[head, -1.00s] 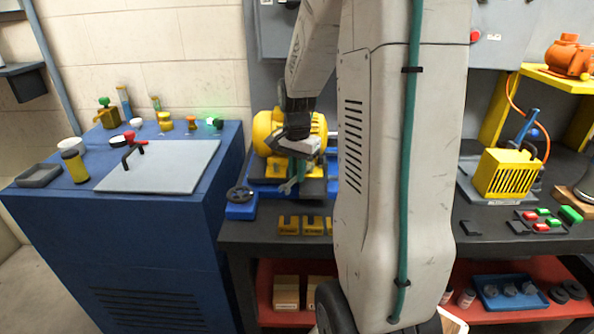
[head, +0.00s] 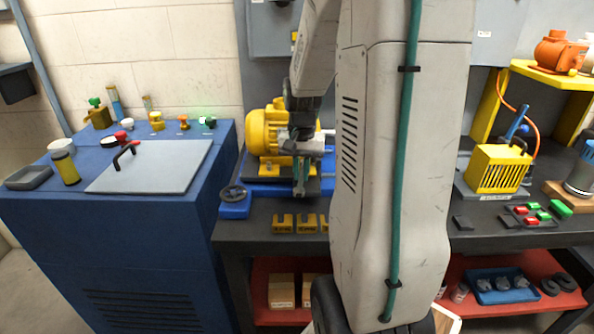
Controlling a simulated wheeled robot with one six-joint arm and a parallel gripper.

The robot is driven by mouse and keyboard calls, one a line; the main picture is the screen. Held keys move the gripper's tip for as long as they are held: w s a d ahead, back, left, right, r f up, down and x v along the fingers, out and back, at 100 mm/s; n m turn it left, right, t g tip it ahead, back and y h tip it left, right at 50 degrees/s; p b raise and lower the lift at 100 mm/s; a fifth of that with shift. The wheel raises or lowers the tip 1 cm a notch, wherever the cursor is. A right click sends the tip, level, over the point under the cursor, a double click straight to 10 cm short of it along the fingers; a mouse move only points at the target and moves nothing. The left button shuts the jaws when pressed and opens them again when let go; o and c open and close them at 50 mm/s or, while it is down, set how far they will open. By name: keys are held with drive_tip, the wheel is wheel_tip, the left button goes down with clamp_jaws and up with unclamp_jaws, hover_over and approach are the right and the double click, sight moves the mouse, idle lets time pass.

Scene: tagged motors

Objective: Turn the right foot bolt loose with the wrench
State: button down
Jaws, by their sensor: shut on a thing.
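A yellow motor (head: 262,131) sits on a blue base (head: 262,188) on the dark bench, left of my column. My gripper (head: 303,157) is in front of the motor, pointing down. It is shut on the wrench (head: 300,178), a grey-green tool that hangs down with its head low, close to the front of the base. I cannot tell whether the wrench head touches a bolt. The right foot bolt is not visible; my gripper and column hide the motor's right side.
A blue handwheel vise part (head: 235,203) stands left of the base. Yellow blocks (head: 283,223) lie at the bench's front edge. A blue cabinet (head: 130,240) is at left. My column hides the bench's middle. A yellow cage (head: 497,172) stands at right.

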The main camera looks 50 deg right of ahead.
drive_tip(key=shift+s+d, duration=0.1)
drive_tip(key=shift+s+d+n, duration=0.25)
drive_tip(key=shift+s+n, duration=0.05)
drive_tip(key=shift+n, duration=0.35)
drive_tip(key=shift+s+d+n, duration=0.25)
drive_tip(key=shift+n, duration=0.4)
drive_tip(key=shift+s+d+n, duration=0.55)
drive_tip(key=shift+d+n, duration=0.1)
drive_tip(key=shift+n, duration=0.55)
